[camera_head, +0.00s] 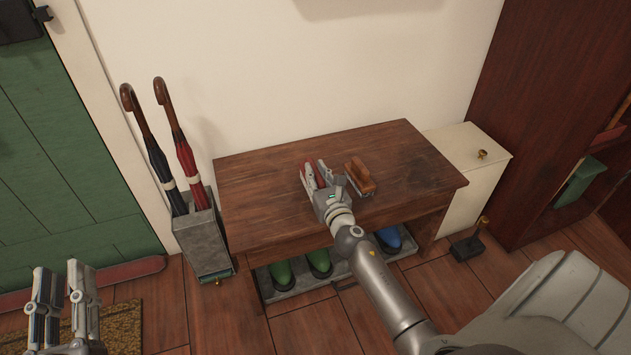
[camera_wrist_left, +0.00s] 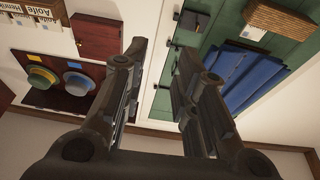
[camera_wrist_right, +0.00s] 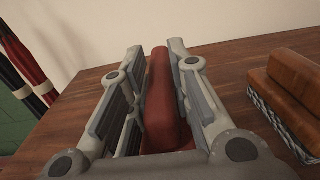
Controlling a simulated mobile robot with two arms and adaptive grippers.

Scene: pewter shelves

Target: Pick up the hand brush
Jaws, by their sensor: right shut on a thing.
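My right gripper (camera_head: 318,176) is over the wooden bench top, shut on a long red thing (camera_wrist_right: 158,105). The red thing stands up between the fingers in the right wrist view; its lower part is hidden, so I cannot tell whether it is a brush. A brown wooden brush (camera_head: 360,177) with a grey bristle-like lower side lies on the bench just right of this gripper, apart from it. That brush also shows in the right wrist view (camera_wrist_right: 290,85). My left gripper (camera_head: 65,302) is open and empty, low at the left, away from the bench.
The bench (camera_head: 265,205) has bare top around the gripper. Green and blue boots (camera_head: 318,262) stand beneath it. Two umbrellas (camera_head: 182,150) stand in a grey holder (camera_head: 204,240) at its left. A white cabinet (camera_head: 470,160) adjoins its right end, near a dark red shelf unit (camera_head: 530,100).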

